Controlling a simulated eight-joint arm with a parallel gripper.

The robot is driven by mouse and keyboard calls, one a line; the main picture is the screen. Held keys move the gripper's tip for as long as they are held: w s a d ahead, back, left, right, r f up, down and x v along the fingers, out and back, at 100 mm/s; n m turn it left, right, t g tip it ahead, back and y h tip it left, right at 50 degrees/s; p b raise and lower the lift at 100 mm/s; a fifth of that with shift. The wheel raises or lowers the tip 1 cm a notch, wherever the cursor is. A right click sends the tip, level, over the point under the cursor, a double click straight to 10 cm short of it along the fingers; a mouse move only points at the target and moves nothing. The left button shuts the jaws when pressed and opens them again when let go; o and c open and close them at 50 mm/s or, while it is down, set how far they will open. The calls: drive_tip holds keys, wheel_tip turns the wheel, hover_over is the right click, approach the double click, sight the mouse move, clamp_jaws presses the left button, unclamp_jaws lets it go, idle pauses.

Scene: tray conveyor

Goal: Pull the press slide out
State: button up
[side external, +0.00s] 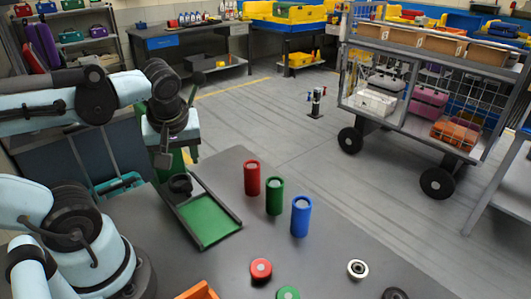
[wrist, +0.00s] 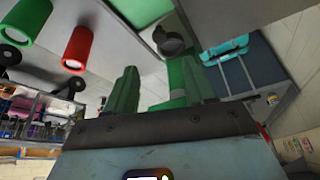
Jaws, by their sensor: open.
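The press slide, a green plate (side external: 208,222) between dark rails, lies on the grey table. A round black part (side external: 180,184) sits at its far left end. In the wrist view the green plate (wrist: 140,12) is at the top, with the black part (wrist: 172,38) below it. My gripper (wrist: 157,88) has two green fingers spread apart, nothing seen held between them. A green strip (wrist: 178,78) shows by the right finger; I cannot tell whether it touches. In the side view my wrist hangs just beyond the slide's far end, and the fingertips are hard to make out.
Red (side external: 251,178), green (side external: 274,196) and blue (side external: 301,216) cylinders stand right of the slide. A red disc (side external: 261,270), a green disc (side external: 288,293) and a white ring (side external: 357,269) lie nearer. A wire cart (side external: 420,100) stands far right.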

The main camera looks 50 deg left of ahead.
sight(187, 186)
drive_tip(key=shift+x, duration=5.95)
drive_tip(key=shift+c, duration=0.3)
clamp_jaws()
